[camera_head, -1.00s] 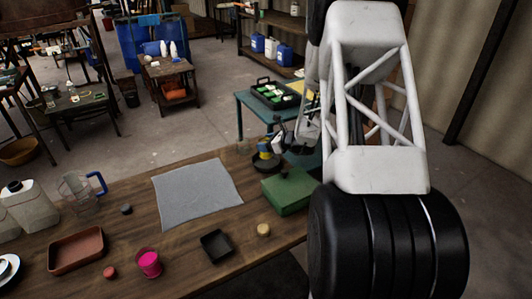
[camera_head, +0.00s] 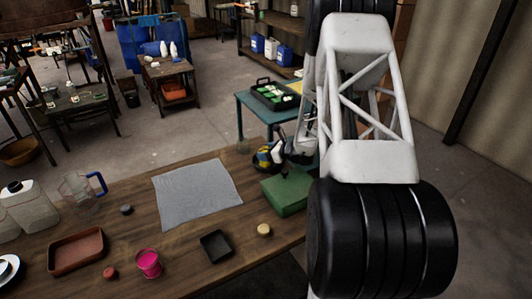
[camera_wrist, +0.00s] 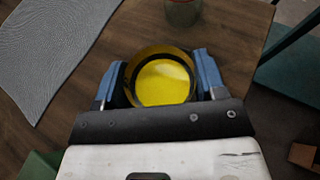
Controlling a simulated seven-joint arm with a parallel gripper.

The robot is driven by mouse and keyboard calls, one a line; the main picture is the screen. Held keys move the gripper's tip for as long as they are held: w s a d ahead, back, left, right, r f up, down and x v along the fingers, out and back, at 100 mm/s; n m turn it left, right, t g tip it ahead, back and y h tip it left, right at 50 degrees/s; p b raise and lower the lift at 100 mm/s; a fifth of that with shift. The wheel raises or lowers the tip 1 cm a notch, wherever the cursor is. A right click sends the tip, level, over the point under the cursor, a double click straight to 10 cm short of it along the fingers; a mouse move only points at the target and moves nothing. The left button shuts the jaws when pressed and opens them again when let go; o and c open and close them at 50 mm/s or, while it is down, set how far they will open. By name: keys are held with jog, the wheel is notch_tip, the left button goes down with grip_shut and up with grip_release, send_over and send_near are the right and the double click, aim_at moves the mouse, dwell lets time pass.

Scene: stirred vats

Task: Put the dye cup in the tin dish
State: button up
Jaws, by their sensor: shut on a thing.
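The dye cup (camera_wrist: 160,83) is in the wrist view, a round cup with a dark rim and yellow inside. My gripper (camera_wrist: 160,85) is shut on it, with a blue finger on either side. In the head view the cup (camera_head: 262,160) is small and partly hidden by my gripper (camera_head: 268,154), at the table's far right corner beside the green box. Whether it touches the table is unclear. A small dark square dish (camera_head: 216,246) lies empty near the table's front right; it may be the tin dish, though its material cannot be told.
A green box (camera_head: 288,194) stands at the right edge. A grey cloth (camera_head: 196,194) covers the middle. A pink cup (camera_head: 148,263), terracotta tray (camera_head: 76,251) and pale round piece (camera_head: 264,230) stand nearer the front. A clear jar (camera_wrist: 183,12) is beyond my gripper.

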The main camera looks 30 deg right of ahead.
jog(key=shift+f, duration=0.1)
jog(key=o, duration=1)
jog(key=shift+s+r, duration=0.15)
jog(key=shift+r, duration=0.05)
jog(key=v, duration=1.1)
jog(key=shift+s+d+r, duration=0.15)
jog(key=shift+s, duration=0.15)
